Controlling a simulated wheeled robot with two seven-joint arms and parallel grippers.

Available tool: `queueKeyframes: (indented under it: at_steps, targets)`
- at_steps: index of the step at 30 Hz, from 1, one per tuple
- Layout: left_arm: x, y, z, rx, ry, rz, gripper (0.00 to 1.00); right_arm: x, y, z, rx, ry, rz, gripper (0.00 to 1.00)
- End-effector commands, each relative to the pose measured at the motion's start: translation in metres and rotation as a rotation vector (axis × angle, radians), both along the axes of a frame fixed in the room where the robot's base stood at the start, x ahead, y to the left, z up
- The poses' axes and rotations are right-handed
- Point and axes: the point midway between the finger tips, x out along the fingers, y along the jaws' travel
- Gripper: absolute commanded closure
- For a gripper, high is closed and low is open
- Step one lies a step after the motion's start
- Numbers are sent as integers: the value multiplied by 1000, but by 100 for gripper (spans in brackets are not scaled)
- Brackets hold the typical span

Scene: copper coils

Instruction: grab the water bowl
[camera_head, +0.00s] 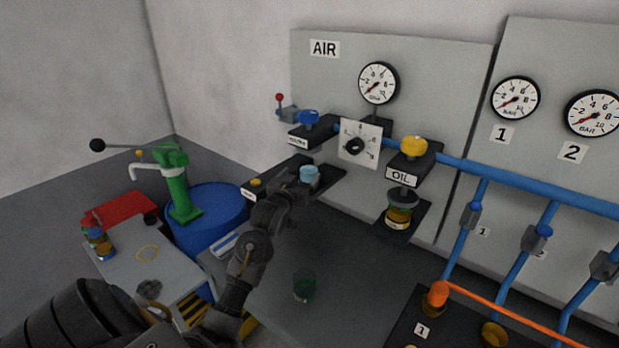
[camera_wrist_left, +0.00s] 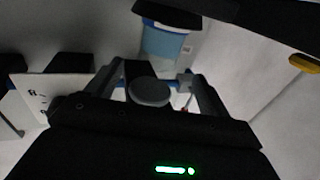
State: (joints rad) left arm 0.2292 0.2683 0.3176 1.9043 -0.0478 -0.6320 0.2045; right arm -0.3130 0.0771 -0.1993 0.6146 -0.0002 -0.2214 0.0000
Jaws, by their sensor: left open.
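The water bowl is a small light-blue cup (camera_head: 309,173) by the wall panel, below the blue-knobbed unit (camera_head: 308,118). It also shows in the left wrist view (camera_wrist_left: 163,44), just beyond the fingers, under a dark cap. My left gripper (camera_head: 297,184) is open and close to the bowl, in front of it in the head view. In the left wrist view its two fingers (camera_wrist_left: 166,82) point toward the bowl; I cannot tell whether they touch it. The arm hides part of the area below the bowl. My right gripper is not in view.
The oil unit with its amber bowl (camera_head: 399,216) hangs to the right. A gauge (camera_head: 378,83) and a dial plate (camera_head: 360,143) are near the bowl. A dark green cup (camera_head: 304,287) stands on the grey bench. A blue drum (camera_head: 207,218) is at left.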

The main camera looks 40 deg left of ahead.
Motion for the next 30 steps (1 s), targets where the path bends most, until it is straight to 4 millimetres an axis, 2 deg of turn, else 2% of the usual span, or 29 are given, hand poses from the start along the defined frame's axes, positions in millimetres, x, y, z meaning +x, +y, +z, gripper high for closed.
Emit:
queueKeyframes:
  at_steps: [3,9,15,19,29,30]
  targets:
    - [9,3,1,0,0,0,19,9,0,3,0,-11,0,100]
    - [14,4,1,0,0,0,19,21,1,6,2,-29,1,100]
    - [40,10,2,-1,3,-1,19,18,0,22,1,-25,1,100]
    - [55,15,0,1,1,-1,19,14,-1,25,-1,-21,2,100]
    - [61,18,-2,2,1,0,19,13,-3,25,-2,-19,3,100]
    - [61,18,-2,1,0,0,23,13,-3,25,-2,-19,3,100]
